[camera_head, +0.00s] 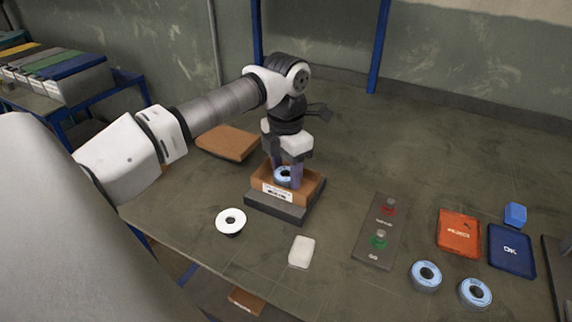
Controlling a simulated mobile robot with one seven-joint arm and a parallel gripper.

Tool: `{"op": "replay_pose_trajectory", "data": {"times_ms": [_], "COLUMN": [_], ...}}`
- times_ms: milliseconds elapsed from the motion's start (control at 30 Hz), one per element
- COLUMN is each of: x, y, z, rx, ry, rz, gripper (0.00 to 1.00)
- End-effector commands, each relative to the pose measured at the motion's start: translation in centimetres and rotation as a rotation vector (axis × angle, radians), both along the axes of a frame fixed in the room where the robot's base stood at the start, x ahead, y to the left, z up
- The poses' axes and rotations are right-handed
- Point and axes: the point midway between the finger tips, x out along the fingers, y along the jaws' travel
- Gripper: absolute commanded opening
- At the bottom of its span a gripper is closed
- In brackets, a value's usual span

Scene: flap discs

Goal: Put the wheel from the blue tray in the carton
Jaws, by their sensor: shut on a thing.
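My gripper (286,177) points down into the open carton (312,189), a small brown box with a white label on its front. It is shut on a blue-rimmed wheel (282,175), which sits between the fingers inside the carton's walls or just at rim height. I cannot tell whether the wheel touches the carton's floor. The blue tray (512,262), marked OK, lies at the right and looks empty.
The carton stands on a dark grey block (273,208). An orange tray (459,232), two more blue wheels (425,276) (474,293), a blue box (515,214), a button panel (377,241), a white disc (231,221), a white block (302,251) and flat cardboard (228,142) lie around.

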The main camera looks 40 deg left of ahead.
Motion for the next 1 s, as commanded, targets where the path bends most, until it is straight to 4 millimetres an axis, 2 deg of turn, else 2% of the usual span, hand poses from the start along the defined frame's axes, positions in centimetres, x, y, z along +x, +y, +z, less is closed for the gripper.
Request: {"op": "replay_pose_trajectory", "data": {"times_ms": [1000], "x": [0.1], "y": [0.0], "z": [-1.3], "rx": [0.0], "ry": [0.0], "rz": [0.0], "gripper": [0.26]}}
